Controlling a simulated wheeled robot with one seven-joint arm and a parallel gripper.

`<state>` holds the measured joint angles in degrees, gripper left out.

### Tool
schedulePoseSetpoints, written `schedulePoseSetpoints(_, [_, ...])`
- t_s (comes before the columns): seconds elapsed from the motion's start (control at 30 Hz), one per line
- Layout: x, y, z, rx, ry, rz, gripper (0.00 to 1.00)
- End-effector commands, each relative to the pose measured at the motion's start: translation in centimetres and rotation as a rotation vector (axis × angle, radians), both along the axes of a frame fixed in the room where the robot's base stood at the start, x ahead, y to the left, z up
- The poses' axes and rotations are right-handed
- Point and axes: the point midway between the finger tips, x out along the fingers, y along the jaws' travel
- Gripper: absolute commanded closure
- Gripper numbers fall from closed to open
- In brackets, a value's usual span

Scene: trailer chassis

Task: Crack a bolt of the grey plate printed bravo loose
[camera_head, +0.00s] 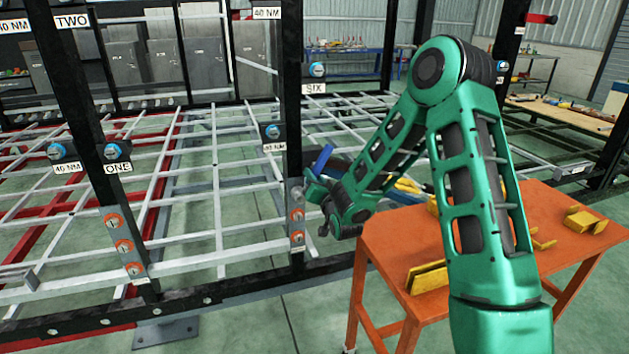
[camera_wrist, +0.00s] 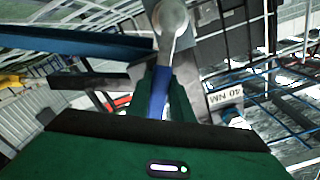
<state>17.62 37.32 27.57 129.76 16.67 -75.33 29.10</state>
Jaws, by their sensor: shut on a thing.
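My gripper (camera_head: 320,192) is beside the middle post, close to the right side of a grey plate (camera_head: 297,205) with bolts in orange rings. In the wrist view my gripper (camera_wrist: 160,92) is shut on a tool with a blue handle (camera_wrist: 157,97) and a round silver head (camera_wrist: 172,16). The head overlaps a grey surface in that view; I cannot tell whether it sits on a bolt. A second grey plate (camera_head: 125,246) with several orange-ringed bolts is on the left post. The print on both plates is too small to read.
Black posts carry blue bolts with 40 NM labels (camera_head: 275,147). A grey lattice frame (camera_head: 215,210) spans the left. Green floor shows in front.

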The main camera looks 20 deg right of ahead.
Motion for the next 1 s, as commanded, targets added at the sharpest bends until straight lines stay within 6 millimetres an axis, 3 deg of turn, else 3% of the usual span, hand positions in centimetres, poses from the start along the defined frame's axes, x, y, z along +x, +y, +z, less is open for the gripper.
schedulePoseSetpoints(0.57, [0.1, 0.3, 0.4, -0.056, -0.004, -0.001, 1.0])
schedulePoseSetpoints(1.0, [0.2, 1.3, 1.0, -0.196, -0.005, -0.001, 1.0])
